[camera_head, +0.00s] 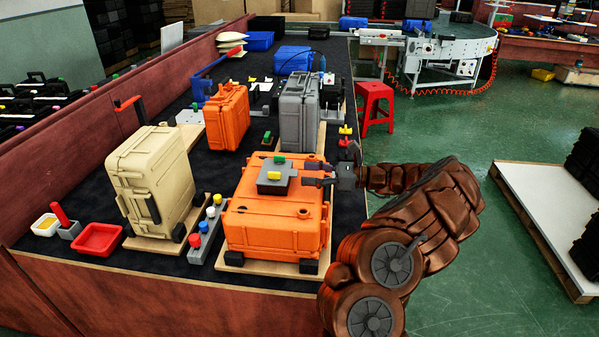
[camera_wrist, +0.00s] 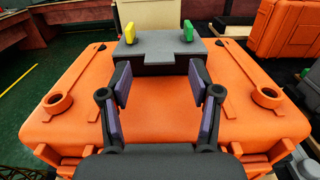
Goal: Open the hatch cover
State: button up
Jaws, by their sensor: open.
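The hatch cover (camera_head: 273,178) is a grey block with a green and a yellow knob, sitting on top of a large orange case (camera_head: 275,225). In the wrist view the cover (camera_wrist: 160,52) lies straight ahead, with a flat grey lip on its near side. My gripper (camera_head: 310,175) is at the right side of the cover, above the case top. Its two purple-padded fingers (camera_wrist: 166,92) are open, one to each side of the lip, with nothing between them that I can see gripped. Contact with the lip cannot be told.
A beige case (camera_head: 152,180) stands left, an orange case (camera_head: 227,118) and a grey case (camera_head: 295,110) behind. A rack of coloured knobs (camera_head: 207,225) and a red tray (camera_head: 98,239) are on the dark table. A red stool (camera_head: 375,105) stands beyond.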

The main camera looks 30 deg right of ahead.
aim_at(299, 183)
jog(key=shift+x, duration=1.55)
grip_shut()
